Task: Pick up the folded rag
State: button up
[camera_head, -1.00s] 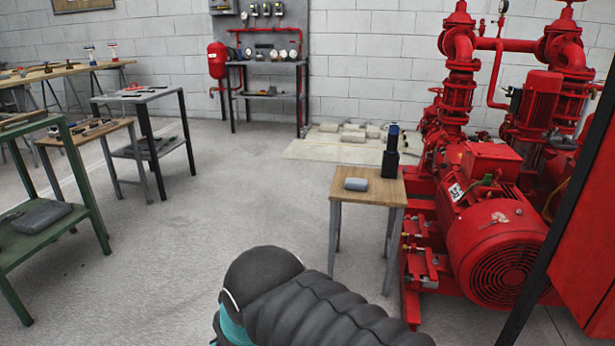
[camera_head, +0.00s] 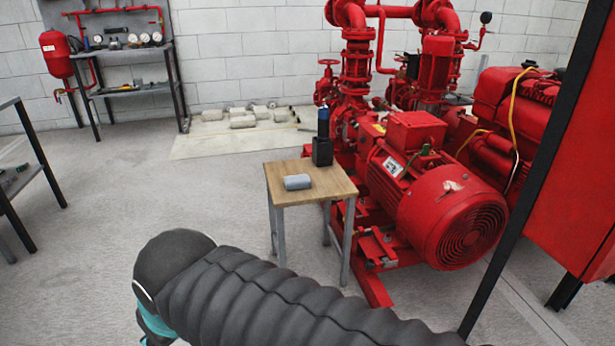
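A grey, rounded bundle (camera_head: 297,182) that looks like the folded rag lies on a small wooden-topped table (camera_head: 335,188), towards its front left. A dark upright block with a bottle-like blue top (camera_head: 322,138) stands behind it on the same table. My black ribbed arm crosses the bottom of the view, in front of the table. My gripper is out of the frame, so I cannot see its state. Nothing touches the bundle that I can see.
A red pump set (camera_head: 440,200) stands right beside the table. A red cabinet (camera_head: 575,190) with a dark post closes off the right. A dark bench (camera_head: 25,175) is at far left. The grey floor left of the table is clear.

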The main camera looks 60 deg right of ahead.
aim_at(301, 182)
jog(key=z, duration=0.95)
jog(key=i, duration=0.9)
jog(key=z, duration=1)
